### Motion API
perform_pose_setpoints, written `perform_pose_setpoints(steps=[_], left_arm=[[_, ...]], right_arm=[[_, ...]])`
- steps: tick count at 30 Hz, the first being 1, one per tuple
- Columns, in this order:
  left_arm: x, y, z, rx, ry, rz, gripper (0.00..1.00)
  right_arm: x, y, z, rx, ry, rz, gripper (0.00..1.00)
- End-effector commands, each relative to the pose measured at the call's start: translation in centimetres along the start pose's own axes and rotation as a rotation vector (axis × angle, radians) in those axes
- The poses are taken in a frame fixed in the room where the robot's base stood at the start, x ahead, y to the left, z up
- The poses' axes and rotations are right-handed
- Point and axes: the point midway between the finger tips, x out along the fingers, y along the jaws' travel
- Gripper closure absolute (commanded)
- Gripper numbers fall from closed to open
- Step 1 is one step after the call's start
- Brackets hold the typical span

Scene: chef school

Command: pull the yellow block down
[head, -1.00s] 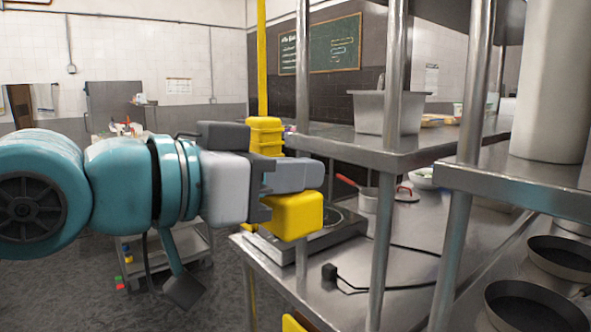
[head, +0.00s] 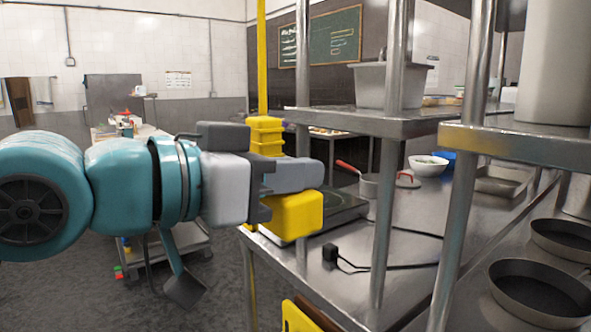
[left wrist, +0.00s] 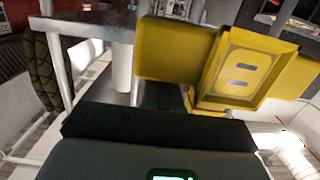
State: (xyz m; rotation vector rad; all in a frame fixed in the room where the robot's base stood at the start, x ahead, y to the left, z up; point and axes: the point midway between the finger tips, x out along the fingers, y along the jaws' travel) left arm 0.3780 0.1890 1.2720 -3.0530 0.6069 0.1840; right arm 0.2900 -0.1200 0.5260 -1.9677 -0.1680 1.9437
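My left gripper (head: 290,190) reaches in from the left in the head view, at the near corner of the steel shelving. Its grey finger lies along the top of the yellow block (head: 297,214), and it appears shut on it; the far finger is hidden. The block continues into a stepped yellow part (head: 265,136) behind the gripper, with a tall yellow pole (head: 262,60) above. In the left wrist view the yellow block (left wrist: 174,48) carries a framed panel with two dark slots, just beyond the dark gripper body. My right gripper is not in view.
Steel shelving (head: 470,175) and its posts stand close on the right. A trolley (head: 180,240) stands behind my left arm.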

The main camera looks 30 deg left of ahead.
Motion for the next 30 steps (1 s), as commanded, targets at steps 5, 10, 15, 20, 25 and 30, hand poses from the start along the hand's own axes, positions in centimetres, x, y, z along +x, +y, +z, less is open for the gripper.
perform_pose_setpoints(steps=[5,10,15,20,25,30], left_arm=[[0.4,0.1,2.6,0.0,-0.006,0.001,1.0],[0.6,0.1,4.3,0.0,-0.007,0.001,1.0],[0.8,0.1,5.9,0.0,-0.006,0.001,1.0],[1.0,0.1,7.5,0.0,-0.005,0.001,1.0],[1.2,0.0,9.2,0.0,-0.006,0.001,1.0],[1.4,0.0,10.9,0.0,-0.006,0.001,1.0]], right_arm=[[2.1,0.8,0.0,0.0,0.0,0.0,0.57],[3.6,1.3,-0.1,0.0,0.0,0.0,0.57],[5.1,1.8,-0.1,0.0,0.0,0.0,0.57],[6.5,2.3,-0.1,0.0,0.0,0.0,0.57],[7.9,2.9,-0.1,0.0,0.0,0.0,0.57],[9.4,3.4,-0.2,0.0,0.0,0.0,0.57]])
